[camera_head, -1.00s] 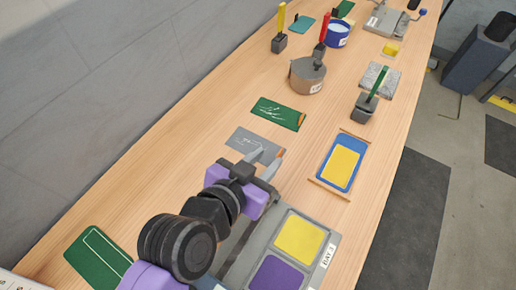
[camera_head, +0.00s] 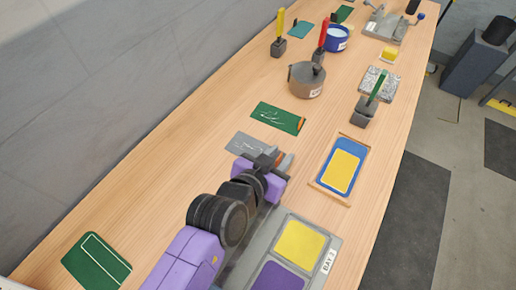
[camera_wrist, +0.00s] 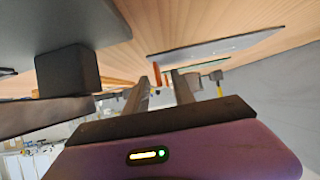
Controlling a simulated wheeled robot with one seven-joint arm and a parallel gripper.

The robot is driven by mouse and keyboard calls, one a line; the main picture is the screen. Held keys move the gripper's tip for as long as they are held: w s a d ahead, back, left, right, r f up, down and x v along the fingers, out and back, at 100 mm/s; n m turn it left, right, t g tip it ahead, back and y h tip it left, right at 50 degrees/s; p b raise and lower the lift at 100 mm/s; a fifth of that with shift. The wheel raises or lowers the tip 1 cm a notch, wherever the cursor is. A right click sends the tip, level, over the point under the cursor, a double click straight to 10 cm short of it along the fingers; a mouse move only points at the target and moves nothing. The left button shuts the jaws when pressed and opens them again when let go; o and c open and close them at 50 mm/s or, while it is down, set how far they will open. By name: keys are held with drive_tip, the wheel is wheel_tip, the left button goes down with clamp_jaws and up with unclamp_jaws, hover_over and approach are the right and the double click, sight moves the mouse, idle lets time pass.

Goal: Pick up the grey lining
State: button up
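The grey lining (camera_head: 246,145) is a flat grey card with pale marks. It lies on the wooden table in front of my gripper (camera_head: 281,161), which partly covers its right end in the head view. In the wrist view the grey lining (camera_wrist: 215,45) shows edge-on, with an orange tab (camera_wrist: 157,75) at its near end. My gripper's two fingers (camera_wrist: 162,80) are apart there, and the tab appears between their tips, with a gap visible. Whether a finger touches the tab I cannot tell.
A green card (camera_head: 278,118) lies just beyond the lining. A grey tray marked BAY 3 (camera_head: 325,262) with yellow and purple panels is close beside my arm. A blue and yellow piece (camera_head: 341,170) lies on a wooden holder to the right. A pot (camera_head: 305,80) stands farther back.

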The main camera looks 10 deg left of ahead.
clamp_jaws()
drive_tip(key=shift+r, duration=0.1)
idle(0.3)
